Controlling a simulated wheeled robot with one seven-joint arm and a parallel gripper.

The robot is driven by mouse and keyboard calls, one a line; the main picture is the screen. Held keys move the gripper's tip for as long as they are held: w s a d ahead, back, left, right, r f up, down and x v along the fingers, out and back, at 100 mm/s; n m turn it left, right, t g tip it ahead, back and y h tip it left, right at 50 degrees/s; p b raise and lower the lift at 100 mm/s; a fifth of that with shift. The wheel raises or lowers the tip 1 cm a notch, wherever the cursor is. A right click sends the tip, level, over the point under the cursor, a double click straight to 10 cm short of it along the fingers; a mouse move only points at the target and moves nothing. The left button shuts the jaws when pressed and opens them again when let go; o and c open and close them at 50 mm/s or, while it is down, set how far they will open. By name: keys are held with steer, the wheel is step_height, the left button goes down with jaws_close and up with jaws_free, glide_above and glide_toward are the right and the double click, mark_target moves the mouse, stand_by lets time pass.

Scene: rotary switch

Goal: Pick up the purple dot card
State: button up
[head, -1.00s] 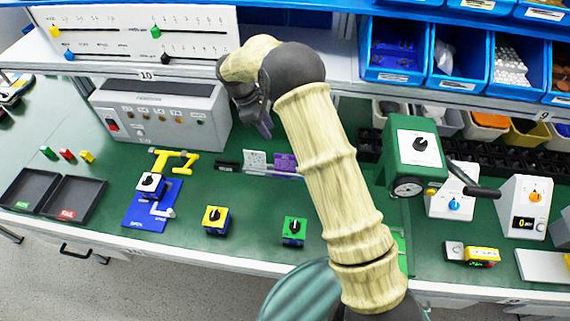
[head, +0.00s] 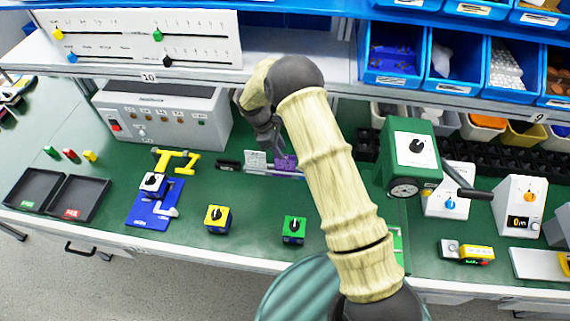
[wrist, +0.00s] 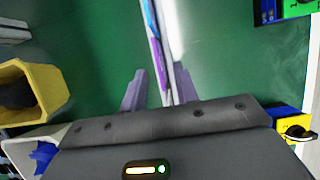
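The purple dot card (head: 287,163) stands in a low holder on the green bench, beside a white card (head: 256,160). Its dots are too small to make out. In the wrist view a thin purple card edge (wrist: 160,68) shows between my fingers. My gripper (head: 277,152) is at the purple card in the head view, partly covering it. In the wrist view my gripper (wrist: 160,76) is open, one finger on each side of the card line, with gaps visible. My arm hides part of the holder's right side.
A grey power box (head: 165,112) stands behind left and a green switch unit (head: 408,158) to the right. A yellow block switch (head: 217,218) and a green one (head: 294,230) sit in front. The shelf edge (head: 330,88) hangs above.

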mark_target(288, 164)
steer(key=shift+p+x, duration=0.95)
steer(key=shift+x, duration=1.4)
steer(key=shift+w, duration=0.1)
jaws_close()
